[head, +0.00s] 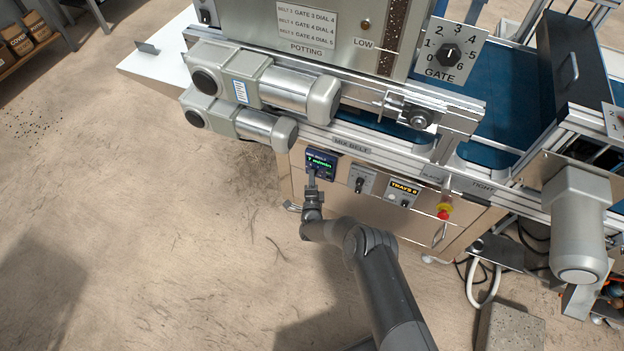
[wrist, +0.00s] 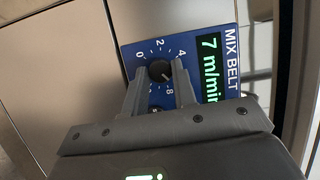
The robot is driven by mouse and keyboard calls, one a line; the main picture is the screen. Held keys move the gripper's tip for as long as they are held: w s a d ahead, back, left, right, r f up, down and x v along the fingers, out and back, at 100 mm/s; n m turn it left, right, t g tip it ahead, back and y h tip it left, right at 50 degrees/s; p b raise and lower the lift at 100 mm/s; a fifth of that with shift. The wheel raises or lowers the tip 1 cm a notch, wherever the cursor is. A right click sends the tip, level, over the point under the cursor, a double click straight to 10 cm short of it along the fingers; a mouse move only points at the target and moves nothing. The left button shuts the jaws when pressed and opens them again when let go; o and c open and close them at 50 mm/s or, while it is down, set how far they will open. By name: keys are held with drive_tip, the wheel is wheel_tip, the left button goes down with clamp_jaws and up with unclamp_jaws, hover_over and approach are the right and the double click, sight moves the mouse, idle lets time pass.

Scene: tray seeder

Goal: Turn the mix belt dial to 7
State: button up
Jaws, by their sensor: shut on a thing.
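The mix belt controller is a blue panel (wrist: 200,35) with a green display (wrist: 211,75) that reads "7 m/min". Its black round dial (wrist: 160,70) has white numbers around it, with 0, 2, 4 and 8 legible. My gripper (wrist: 161,84) is shut on the dial, one finger on each side of it. The fingers hide part of the lower scale. In the head view the panel (head: 321,160) sits on the front of the machine below the "MIX BELT" label, with my gripper (head: 313,173) reaching it from below.
Right of the panel are a small switch plate (head: 361,181), a "TRAYS" display box (head: 403,190) and a red and yellow stop button (head: 444,212). Motors (head: 245,128) overhang above. A gate dial (head: 449,54) is higher up. Open floor (head: 150,230) lies to the left.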

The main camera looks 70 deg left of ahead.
drive_tip(key=o, duration=1)
drive_tip(key=shift+w, duration=0.1)
drive_tip(key=shift+d, duration=0.1)
drive_tip(key=v, duration=1)
drive_tip(key=shift+d, duration=0.25)
